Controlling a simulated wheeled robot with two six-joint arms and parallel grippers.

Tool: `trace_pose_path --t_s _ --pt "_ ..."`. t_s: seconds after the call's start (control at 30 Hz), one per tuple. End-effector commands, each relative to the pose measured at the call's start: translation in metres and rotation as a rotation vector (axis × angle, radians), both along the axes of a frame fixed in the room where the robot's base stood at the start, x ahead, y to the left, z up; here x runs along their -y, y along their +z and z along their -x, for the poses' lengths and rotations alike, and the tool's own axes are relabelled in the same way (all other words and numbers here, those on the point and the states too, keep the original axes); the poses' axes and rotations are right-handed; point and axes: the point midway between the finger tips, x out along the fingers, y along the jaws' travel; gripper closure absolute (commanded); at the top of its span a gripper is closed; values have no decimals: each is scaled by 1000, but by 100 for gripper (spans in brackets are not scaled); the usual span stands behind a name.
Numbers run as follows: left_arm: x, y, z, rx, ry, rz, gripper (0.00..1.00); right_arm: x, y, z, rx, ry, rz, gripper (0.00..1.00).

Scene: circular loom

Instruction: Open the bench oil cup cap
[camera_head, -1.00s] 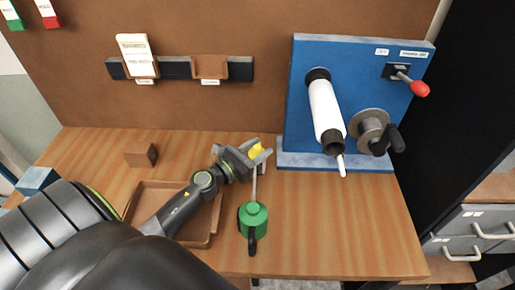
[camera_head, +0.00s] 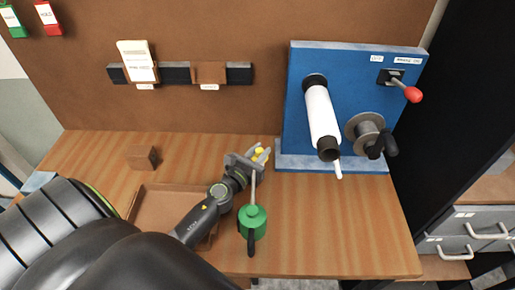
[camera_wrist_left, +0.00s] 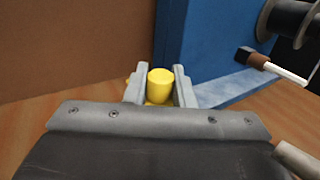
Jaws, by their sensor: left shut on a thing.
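My left gripper (camera_head: 257,156) reaches over the bench in front of the blue panel's base. It is shut on a small yellow cap (camera_wrist_left: 160,84), which shows upright between the two grey fingers in the left wrist view. A bit more yellow shows below it and beside the left finger; the cup body is mostly hidden by the gripper. In the head view only a little yellow shows at the fingertips. My right gripper is not in view.
A green oil can (camera_head: 253,221) with a tall thin spout stands just in front of the gripper. A brown tray (camera_head: 143,205) lies under my arm. The blue panel (camera_head: 350,80) holds a white roller (camera_head: 321,117) and a red-knobbed lever (camera_head: 412,94). The bench's right side is clear.

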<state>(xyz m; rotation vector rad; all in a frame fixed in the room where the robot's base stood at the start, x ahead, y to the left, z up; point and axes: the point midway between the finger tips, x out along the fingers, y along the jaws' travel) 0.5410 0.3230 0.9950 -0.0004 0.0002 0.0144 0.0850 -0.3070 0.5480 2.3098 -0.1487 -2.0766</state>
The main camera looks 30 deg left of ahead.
Motion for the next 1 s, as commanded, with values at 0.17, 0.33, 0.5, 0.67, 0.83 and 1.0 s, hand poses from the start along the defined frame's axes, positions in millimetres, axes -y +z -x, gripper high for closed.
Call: trace_pose_path --t_s 0.17,0.33,0.5,0.67,0.83,1.0 --pt "1 0 -1 0 29 -1 100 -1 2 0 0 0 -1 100" --pt "1 0 -1 0 28 -1 100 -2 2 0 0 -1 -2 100" --pt "1 0 -1 0 27 -1 63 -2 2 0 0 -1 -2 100" --pt "1 0 -1 0 27 -1 57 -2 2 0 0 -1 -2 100" --pt "1 0 -1 0 25 -1 57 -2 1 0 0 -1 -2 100" --pt "-2 -2 0 1 -19 -4 57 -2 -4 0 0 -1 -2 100"
